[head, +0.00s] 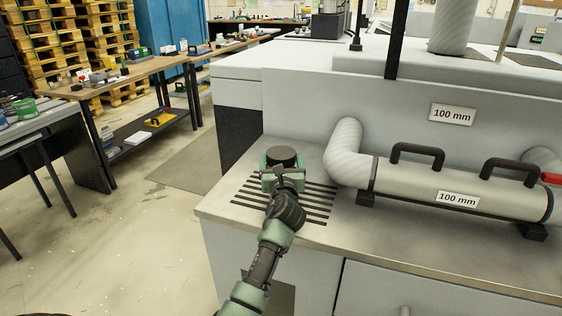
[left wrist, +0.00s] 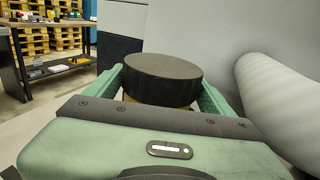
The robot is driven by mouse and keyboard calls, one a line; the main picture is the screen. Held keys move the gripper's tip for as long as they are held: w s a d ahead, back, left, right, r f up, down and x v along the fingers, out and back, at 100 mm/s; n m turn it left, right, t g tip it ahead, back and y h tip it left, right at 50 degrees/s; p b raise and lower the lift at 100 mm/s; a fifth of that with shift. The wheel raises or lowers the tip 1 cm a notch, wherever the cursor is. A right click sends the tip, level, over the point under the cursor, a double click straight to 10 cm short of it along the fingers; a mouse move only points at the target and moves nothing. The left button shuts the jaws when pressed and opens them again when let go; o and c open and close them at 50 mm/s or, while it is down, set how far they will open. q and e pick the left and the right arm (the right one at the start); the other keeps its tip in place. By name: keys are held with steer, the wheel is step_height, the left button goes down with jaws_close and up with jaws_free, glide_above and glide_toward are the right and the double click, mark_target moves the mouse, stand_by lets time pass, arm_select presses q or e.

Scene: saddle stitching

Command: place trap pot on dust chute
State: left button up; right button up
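A round pot with a wide black lid, which I take as the trap pot (head: 283,154), sits between the fingers of my left gripper (head: 281,162). In the left wrist view the pot (left wrist: 162,72) has a green finger close against each side, and a little yellowish body shows under the lid. The pot is above or on the slotted panel (head: 312,205) of the metal bench top; its underside is hidden. A grey pipe (head: 420,187) labelled 100 mm lies to the right. I cannot tell which part is the dust chute. My right gripper is not in view.
The pipe's elbow (head: 347,150) stands close right of the gripper, with black handles (head: 418,155) beyond it. A grey machine wall (head: 330,105) rises behind. The bench's left edge drops to open floor (head: 150,235). Work tables (head: 130,78) stand far left.

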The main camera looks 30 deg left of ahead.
arm_select(q)
steer(key=shift+o, duration=0.9)
steer(key=shift+r, duration=0.1)
steer(key=v, duration=1.2)
